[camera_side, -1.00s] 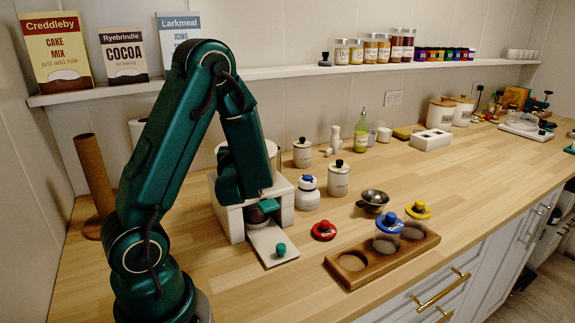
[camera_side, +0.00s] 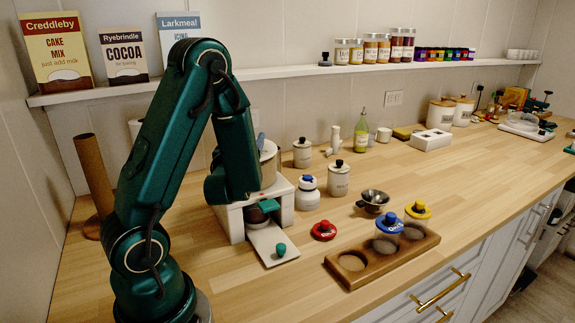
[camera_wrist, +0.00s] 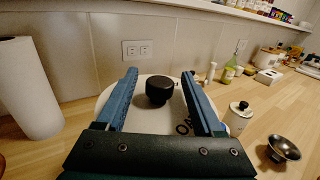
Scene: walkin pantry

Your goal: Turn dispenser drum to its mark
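The dispenser (camera_side: 284,205) is a white stand with a pale drum (camera_side: 269,168) on top, partly hidden by my arm in the side view. My gripper (camera_wrist: 160,74) is open above the drum, with one blue finger on each side of the knob and a gap on both sides. In the side view only a bit of a blue finger shows beside the drum. I cannot make out the mark.
A green-knobbed slide plate (camera_side: 273,243) sticks out in front of the dispenser. White jars (camera_side: 338,181), a red-lidded piece (camera_side: 323,231), a metal bowl (camera_side: 373,200) and a wooden tray (camera_side: 350,284) stand to the right. A paper roll (camera_wrist: 28,90) stands left in the wrist view.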

